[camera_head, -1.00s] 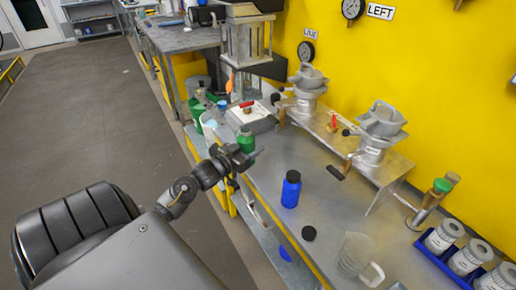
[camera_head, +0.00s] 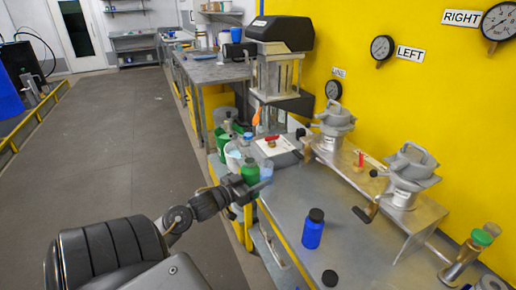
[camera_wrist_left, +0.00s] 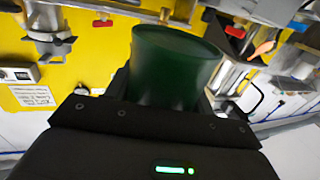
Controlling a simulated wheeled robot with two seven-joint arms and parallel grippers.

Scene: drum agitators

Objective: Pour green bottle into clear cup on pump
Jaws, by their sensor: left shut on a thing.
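My left gripper (camera_head: 245,190) is shut on the green bottle (camera_head: 250,173), at the left edge of the metal bench. In the left wrist view the green bottle (camera_wrist_left: 177,65) fills the middle, its round end toward the top of the picture. The jaws hide its lower part. Two grey pump-like machines stand on a raised metal shelf, one farther back (camera_head: 334,121) and one nearer (camera_head: 408,172). I cannot make out a clear cup on either. A pale bluish clear container (camera_head: 266,169) shows just right of the bottle. My right gripper is out of view.
A blue bottle with a black cap (camera_head: 313,229) stands on the bench (camera_head: 290,190), with a black lid (camera_head: 330,278) nearer me. A pale bucket (camera_head: 233,156) and other green bottles stand behind the gripper. The yellow wall bounds the right; the floor at left is clear.

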